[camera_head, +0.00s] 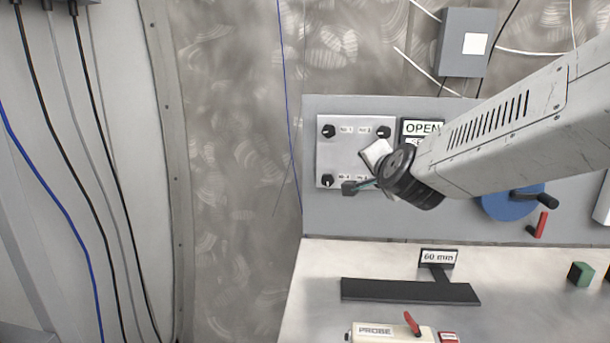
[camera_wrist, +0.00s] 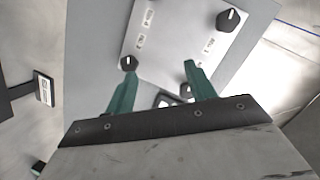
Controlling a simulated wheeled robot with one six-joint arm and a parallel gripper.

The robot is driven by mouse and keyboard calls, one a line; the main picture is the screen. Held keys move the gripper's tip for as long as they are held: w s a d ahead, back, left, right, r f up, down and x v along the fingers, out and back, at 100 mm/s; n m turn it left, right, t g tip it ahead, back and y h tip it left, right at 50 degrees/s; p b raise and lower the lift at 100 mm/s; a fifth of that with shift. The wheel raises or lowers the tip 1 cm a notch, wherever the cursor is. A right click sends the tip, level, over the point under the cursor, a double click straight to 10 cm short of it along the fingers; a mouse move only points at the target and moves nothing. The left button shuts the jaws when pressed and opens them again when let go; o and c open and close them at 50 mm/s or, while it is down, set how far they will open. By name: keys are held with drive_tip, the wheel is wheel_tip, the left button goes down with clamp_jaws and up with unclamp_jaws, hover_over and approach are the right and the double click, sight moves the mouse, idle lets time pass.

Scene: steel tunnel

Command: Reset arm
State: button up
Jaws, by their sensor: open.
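My arm reaches in from the right in the head view, and my gripper (camera_head: 358,187) is in front of the lower right part of a light knob panel (camera_head: 345,152). In the wrist view the two green fingers of my gripper (camera_wrist: 160,72) stand apart, with no object held between them. A black knob (camera_wrist: 128,62) shows close to the left fingertip; I cannot tell whether they touch. Another knob (camera_wrist: 228,20) is farther off at the upper right. In the head view, knobs show at the upper left (camera_head: 328,131), upper right (camera_head: 384,132) and lower left (camera_head: 327,181).
An OPEN sign (camera_head: 422,128) is partly behind my arm. A blue disc with a black handle (camera_head: 512,204) and a red lever (camera_head: 541,224) are at right. On the bench are a black T-shaped piece (camera_head: 410,291), a probe box (camera_head: 385,333) and a green block (camera_head: 581,274).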

drive_tip(key=s+a+f+n+g+y, duration=0.1)
drive_tip(key=s+f+n+g, duration=0.35)
drive_tip(key=s, duration=0.35)
drive_tip(key=s+f+n+g+y, duration=0.2)
drive_tip(key=s+f+n+g, duration=0.2)
drive_tip(key=s+f, duration=0.3)
drive_tip(key=s+d+n+g+h, duration=0.1)
drive_tip(key=s+d, duration=0.3)
drive_tip(key=s, duration=0.7)
drive_tip(key=s+d+n+g+h, duration=0.1)
drive_tip(key=s+d+g, duration=0.3)
drive_tip(key=s, duration=0.7)
drive_tip(key=shift+d+r+n+h, duration=0.25)
drive_tip(key=shift+d+n+h, duration=0.1)
drive_tip(key=shift+d+h, duration=0.2)
